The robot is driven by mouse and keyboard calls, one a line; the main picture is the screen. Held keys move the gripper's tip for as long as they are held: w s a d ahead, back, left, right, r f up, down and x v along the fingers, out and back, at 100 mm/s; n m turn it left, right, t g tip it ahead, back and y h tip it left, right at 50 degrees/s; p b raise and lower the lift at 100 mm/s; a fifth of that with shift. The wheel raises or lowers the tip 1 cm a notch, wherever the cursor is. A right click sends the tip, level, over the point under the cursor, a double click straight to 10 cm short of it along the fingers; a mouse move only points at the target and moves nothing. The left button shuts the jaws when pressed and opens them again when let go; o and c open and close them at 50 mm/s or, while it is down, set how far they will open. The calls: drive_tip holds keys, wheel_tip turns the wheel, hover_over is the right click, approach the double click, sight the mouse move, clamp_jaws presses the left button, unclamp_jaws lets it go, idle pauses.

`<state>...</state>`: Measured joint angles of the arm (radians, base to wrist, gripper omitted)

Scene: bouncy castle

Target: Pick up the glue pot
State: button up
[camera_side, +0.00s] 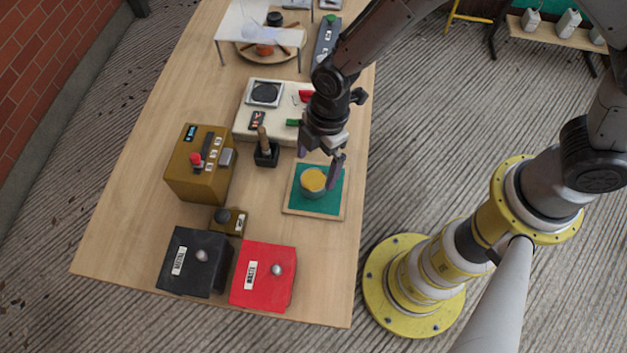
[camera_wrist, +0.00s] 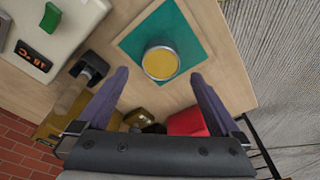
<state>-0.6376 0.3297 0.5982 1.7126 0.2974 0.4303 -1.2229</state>
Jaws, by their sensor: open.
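The glue pot (camera_side: 313,182) is a short round metal pot with a yellow top, standing upright on a green mat with a wooden rim (camera_side: 330,203). It also shows in the wrist view (camera_wrist: 161,62), beyond my fingertips and midway between their lines. My gripper (camera_side: 322,168) is above the mat, close to the pot in the side view. In the wrist view my gripper (camera_wrist: 158,82) has its two purple fingers spread wide with nothing between them. The fingers seem apart from the pot; the exact height gap is hard to tell.
A black holder with a wooden-handled tool (camera_side: 265,150) stands left of the mat. A brown box with a red button (camera_side: 201,170), a black box (camera_side: 192,265) and a red box (camera_side: 262,278) stand nearby. A cream panel (camera_side: 245,122) lies behind. Bare wood lies in front of the mat.

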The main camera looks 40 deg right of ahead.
sight(314, 179)
drive_tip(key=shift+a+f, duration=0.15)
drive_tip(key=shift+f, duration=1.15)
drive_tip(key=shift+a+f, duration=0.15)
drive_tip(key=shift+f, duration=1.15)
clamp_jaws()
